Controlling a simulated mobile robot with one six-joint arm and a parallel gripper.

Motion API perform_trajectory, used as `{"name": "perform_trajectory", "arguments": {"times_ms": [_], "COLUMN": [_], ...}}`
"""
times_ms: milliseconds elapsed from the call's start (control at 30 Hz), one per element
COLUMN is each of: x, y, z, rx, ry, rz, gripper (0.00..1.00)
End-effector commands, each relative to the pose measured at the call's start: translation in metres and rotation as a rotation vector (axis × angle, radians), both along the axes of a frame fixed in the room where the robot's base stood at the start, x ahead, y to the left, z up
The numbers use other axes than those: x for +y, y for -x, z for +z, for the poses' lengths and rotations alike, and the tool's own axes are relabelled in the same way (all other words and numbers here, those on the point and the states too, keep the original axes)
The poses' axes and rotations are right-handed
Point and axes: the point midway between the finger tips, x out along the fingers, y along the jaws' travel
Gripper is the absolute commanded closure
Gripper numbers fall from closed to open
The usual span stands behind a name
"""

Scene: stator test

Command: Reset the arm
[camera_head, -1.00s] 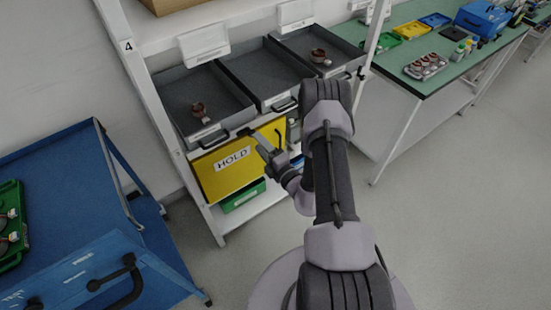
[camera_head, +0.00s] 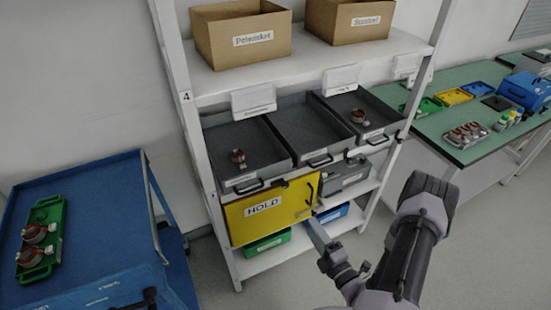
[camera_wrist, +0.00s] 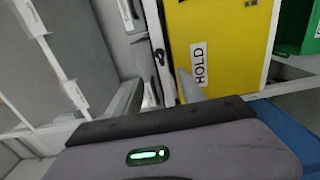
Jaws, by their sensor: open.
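My gripper (camera_head: 316,228) is open and empty in the head view, low in front of the shelf rack, just right of the yellow HOLD door (camera_head: 268,212). My arm reaches in from the lower right. In the wrist view a grey finger points toward the HOLD door (camera_wrist: 225,75), with its tip overlapping the door near the label; I cannot tell whether they touch.
The rack holds three grey drawers, the left (camera_head: 240,155) and right (camera_head: 360,115) each with a copper-coloured part. Cardboard boxes (camera_head: 240,38) stand above. A blue cart (camera_head: 95,215) stands left, a green table (camera_head: 470,115) right. Floor shows between rack and table.

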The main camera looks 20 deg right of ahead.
Motion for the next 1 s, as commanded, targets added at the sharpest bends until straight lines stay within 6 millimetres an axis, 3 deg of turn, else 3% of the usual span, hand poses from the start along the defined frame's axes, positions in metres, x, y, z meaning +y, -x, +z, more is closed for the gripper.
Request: {"name": "perform_trajectory", "arguments": {"times_ms": [67,133,167,267,333,433,533,600,667,700,833,1000], "x": [0.006,0.025,0.040,0.114,0.172,0.231,0.254,0.250,0.241,0.233,0.213,0.204], "y": [-0.007,-0.023,-0.030,-0.035,-0.014,0.039,0.092,0.117,0.129,0.132,0.130,0.125], "z": [0.012,0.045,0.065,0.141,0.183,0.215,0.224,0.226,0.232,0.237,0.265,0.289], "rx": [-0.021,-0.081,-0.120,-0.293,-0.440,-0.663,-0.901,-1.070,-1.209,1.153,0.969,0.859], "ry": [0.034,0.129,0.192,0.482,0.733,1.125,1.565,1.906,2.210,-2.156,-1.965,-1.864], "rz": [0.046,0.178,0.263,0.635,0.921,1.294,1.602,1.764,1.850,-1.681,-1.218,-0.984], "gripper": [0.53,0.53,0.53,0.53,0.53,0.53,0.53,0.53,0.53,0.53,0.53,0.53]}}
